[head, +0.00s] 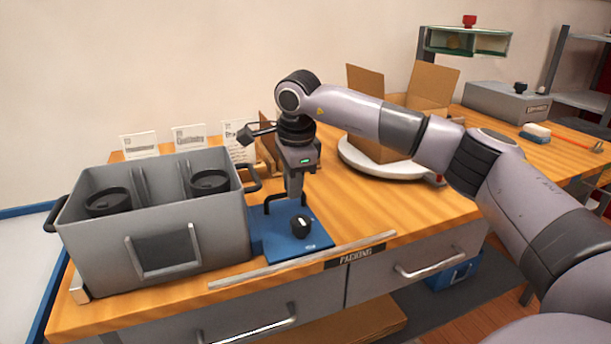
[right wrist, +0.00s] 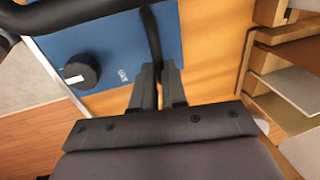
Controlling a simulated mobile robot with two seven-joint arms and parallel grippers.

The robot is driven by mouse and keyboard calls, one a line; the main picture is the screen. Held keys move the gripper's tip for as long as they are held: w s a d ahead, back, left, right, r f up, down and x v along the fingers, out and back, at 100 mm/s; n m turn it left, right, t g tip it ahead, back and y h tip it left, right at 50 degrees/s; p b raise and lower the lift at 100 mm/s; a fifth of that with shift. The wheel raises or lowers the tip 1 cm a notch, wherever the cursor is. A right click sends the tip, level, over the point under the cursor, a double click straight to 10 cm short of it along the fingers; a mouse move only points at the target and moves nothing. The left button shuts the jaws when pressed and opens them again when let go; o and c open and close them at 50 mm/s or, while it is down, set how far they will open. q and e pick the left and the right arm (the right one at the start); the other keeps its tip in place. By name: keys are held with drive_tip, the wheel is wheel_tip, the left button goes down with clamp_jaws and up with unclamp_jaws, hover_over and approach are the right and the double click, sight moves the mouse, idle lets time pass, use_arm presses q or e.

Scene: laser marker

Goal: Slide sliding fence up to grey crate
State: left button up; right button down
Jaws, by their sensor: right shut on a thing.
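The sliding fence (head: 318,240) is a blue plate with a black knob (head: 300,226) and a black bar handle, lying at the front of the bench. It also shows in the right wrist view (right wrist: 110,45). The grey crate (head: 195,235) stands just left of it, and I cannot tell whether the two touch. My right gripper (head: 293,196) points down over the fence and is shut on its black handle (right wrist: 151,35). In the right wrist view the gripper's fingers (right wrist: 158,88) are on either side of the handle. My left gripper is not in view.
The crate holds two black round items (head: 108,202). A metal strip (head: 310,258) runs along the bench's front edge. Label cards and wooden dividers stand behind the crate. An open cardboard box (head: 375,145) sits on a white turntable (head: 360,160). Bare wood lies right of the fence.

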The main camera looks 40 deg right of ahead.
drive_tip(key=shift+a, duration=0.1)
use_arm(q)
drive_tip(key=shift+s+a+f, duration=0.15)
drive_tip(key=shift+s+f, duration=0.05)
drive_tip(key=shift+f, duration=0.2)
use_arm(e)
drive_tip(key=c, duration=1.2)
unclamp_jaws()
drive_tip(key=shift+o, duration=0.2)
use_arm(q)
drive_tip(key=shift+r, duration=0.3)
use_arm(e)
wheel_tip(320, 180, up, 7)
drive_tip(key=s, duration=0.1)
drive_tip(key=shift+s+a, duration=0.15)
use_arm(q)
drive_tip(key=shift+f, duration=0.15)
